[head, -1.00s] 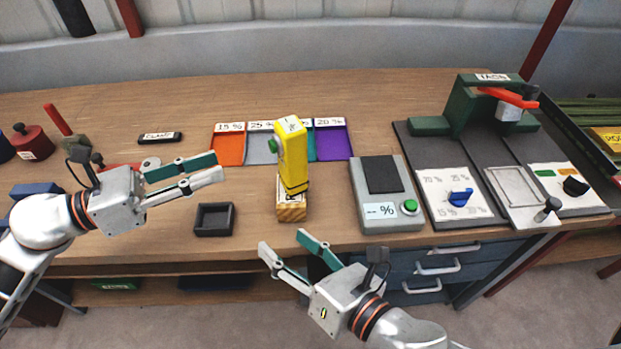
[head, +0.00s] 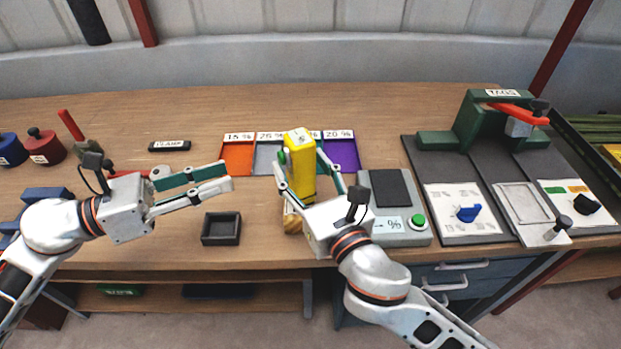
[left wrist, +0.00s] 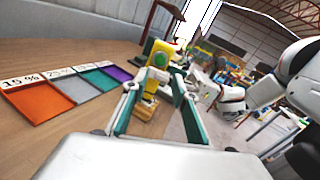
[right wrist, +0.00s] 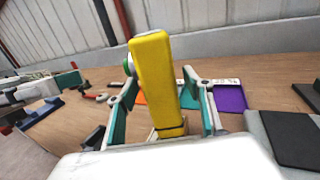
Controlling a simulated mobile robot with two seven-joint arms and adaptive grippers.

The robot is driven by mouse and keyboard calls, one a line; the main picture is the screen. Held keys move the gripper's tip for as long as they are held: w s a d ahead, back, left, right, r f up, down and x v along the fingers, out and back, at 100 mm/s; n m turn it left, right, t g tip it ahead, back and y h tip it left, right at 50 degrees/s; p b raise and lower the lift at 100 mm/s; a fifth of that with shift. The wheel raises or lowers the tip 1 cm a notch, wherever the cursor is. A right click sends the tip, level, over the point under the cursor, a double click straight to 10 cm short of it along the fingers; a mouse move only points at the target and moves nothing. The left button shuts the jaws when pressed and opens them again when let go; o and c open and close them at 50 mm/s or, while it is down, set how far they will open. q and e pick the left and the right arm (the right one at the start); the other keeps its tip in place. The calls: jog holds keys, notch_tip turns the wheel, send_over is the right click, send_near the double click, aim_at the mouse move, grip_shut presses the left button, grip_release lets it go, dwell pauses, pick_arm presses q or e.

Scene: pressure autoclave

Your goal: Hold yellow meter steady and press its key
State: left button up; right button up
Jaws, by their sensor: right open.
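The yellow meter (head: 302,178) stands upright on a small wooden block (head: 291,222) on the bench. Its green key (head: 282,157) is on its left side and also shows in the right wrist view (right wrist: 127,66). My right gripper (head: 301,164) is open, with one finger on each side of the meter; the right wrist view shows the meter (right wrist: 155,75) between its fingers, and I cannot tell whether they touch it. My left gripper (head: 227,177) is open and empty, left of the meter and pointing toward it. The left wrist view shows the meter (left wrist: 154,85) beyond its fingertips.
A small dark tray (head: 206,238) sits in front of the left gripper. Coloured trays, including an orange one (head: 237,157) and a purple one (head: 342,152), lie behind the meter. A grey display unit (head: 398,238) with a green button stands right of it.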

jog(key=shift+w+a, duration=0.15)
jog(key=shift+w, duration=0.3)
jog(key=c, duration=1.4)
pick_arm(q)
grip_shut()
